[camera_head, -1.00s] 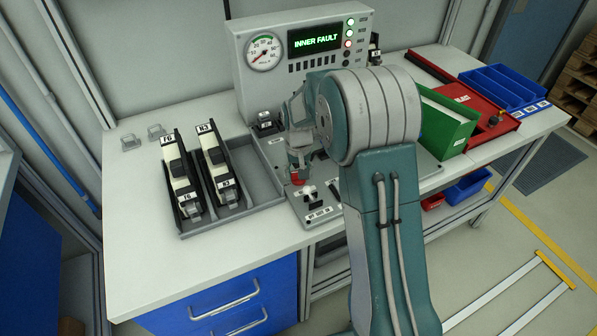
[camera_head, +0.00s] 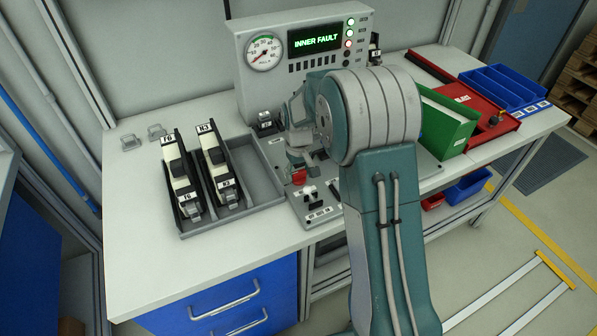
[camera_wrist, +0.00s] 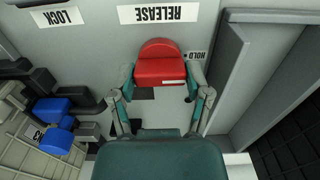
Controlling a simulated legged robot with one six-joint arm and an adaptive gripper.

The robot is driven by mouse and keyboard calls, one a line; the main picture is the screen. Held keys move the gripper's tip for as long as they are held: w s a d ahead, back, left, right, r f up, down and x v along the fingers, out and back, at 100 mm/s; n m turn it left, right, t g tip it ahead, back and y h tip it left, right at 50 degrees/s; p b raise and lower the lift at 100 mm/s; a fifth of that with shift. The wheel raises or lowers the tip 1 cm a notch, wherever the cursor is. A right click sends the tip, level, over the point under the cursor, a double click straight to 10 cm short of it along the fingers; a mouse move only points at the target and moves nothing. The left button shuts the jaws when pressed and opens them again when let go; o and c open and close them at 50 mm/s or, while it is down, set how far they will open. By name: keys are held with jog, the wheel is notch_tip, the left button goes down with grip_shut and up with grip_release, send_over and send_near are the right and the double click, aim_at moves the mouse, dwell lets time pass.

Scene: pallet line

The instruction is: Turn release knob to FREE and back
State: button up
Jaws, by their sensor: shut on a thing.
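The red release knob (camera_wrist: 160,62) sits on the grey panel below the RELEASE label (camera_wrist: 158,14), which reads upside down in the wrist view. A HOLD label (camera_wrist: 198,55) is beside the knob on the right. My gripper (camera_wrist: 161,80) has one finger on each side of the knob and is shut on it. A pale strip shows on the knob's near edge; I cannot read its setting surely. No FREE label is legible. In the head view the knob (camera_head: 299,177) shows just below my gripper (camera_head: 302,160).
The display (camera_head: 315,41) reads INNER FAULT, beside a round gauge (camera_head: 263,52). A grey tray (camera_head: 262,182) holds two labelled modules at left. A LOCK label (camera_wrist: 56,17) and blue-tipped part (camera_wrist: 53,110) are left in the wrist view. A green bin (camera_head: 445,128) stands right of my arm.

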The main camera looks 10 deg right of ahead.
aim_at(298, 172)
jog(key=o, duration=1.2)
jog(key=shift+f, duration=0.1)
jog(key=shift+c, duration=0.2)
jog(key=shift+a, duration=0.1)
notch_tip(298, 172, up, 12)
jog(key=s+r+m+t, duration=0.1)
jog(key=s+r+t, duration=0.2)
jog(key=s+r, duration=1)
jog(key=s+f+m+t, duration=0.1)
jog(key=s+f+t, duration=0.1)
jog(key=s, duration=1.4)
jog(key=shift+s+f+t, duration=0.15)
jog(key=shift+f+t, duration=0.15)
jog(key=shift+f, duration=0.35)
